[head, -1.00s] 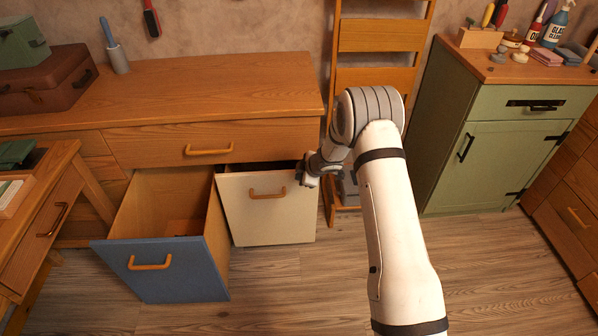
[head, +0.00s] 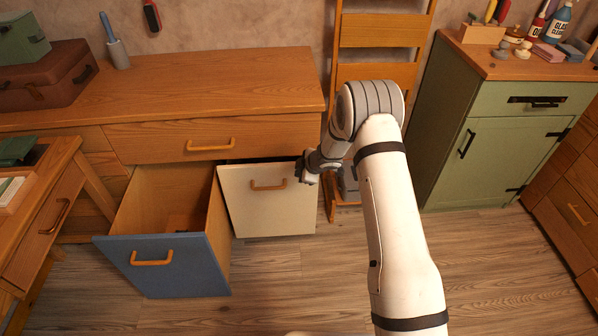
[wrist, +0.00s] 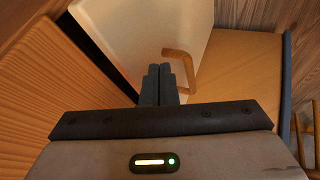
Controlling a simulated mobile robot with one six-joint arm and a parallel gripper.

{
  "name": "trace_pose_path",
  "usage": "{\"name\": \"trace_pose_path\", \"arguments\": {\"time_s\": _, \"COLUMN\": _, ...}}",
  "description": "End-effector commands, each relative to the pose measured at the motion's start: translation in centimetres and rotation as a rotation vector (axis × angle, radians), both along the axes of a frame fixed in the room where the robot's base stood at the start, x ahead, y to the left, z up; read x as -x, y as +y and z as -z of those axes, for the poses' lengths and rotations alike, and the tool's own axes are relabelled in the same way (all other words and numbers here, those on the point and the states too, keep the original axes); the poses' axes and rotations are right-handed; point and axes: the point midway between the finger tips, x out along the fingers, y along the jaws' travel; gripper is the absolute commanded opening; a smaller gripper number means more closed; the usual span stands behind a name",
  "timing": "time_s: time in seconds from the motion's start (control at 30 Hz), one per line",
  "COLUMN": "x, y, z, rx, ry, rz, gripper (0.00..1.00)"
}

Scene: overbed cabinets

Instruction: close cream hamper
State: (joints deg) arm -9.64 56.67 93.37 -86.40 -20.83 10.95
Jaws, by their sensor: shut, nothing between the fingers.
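The cream hamper (head: 270,212) is a tilt-out front with a wooden handle (head: 268,186) under the wooden dresser's right end. It leans out slightly, with a narrow dark gap along its top edge. In the wrist view its cream front (wrist: 150,35) and handle (wrist: 182,62) are just ahead of the fingers. My gripper (head: 303,172) is at the upper right corner of the cream front. In the wrist view my gripper (wrist: 159,75) has its fingers together and empty, over or against the cream panel; contact is unclear.
A blue-fronted hamper (head: 165,266) stands wide open left of the cream one. A dresser drawer (head: 215,138) is shut above. A wooden ladder shelf (head: 375,75) and green cabinet (head: 500,150) stand to the right. Floor in front is clear.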

Motion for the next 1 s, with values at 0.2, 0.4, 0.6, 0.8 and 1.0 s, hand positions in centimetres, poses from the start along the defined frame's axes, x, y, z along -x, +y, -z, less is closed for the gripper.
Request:
{"name": "trace_pose_path", "arguments": {"time_s": 0.2, "x": 2.6, "y": -1.9, "z": -3.4, "rx": -0.001, "ry": -0.002, "rz": 0.003, "gripper": 0.0}}
{"name": "trace_pose_path", "arguments": {"time_s": 0.4, "x": 4.3, "y": -3.6, "z": -6.4, "rx": 0.0, "ry": -0.001, "rz": 0.002, "gripper": 0.0}}
{"name": "trace_pose_path", "arguments": {"time_s": 0.6, "x": 5.2, "y": -4.4, "z": -7.7, "rx": 0.0, "ry": -0.001, "rz": -0.001, "gripper": 0.0}}
{"name": "trace_pose_path", "arguments": {"time_s": 0.8, "x": 6.2, "y": -3.7, "z": -4.7, "rx": -0.054, "ry": -0.044, "rz": -0.098, "gripper": 0.0}}
{"name": "trace_pose_path", "arguments": {"time_s": 1.0, "x": 7.7, "y": -1.9, "z": -0.4, "rx": -0.18, "ry": -0.241, "rz": -0.299, "gripper": 0.0}}
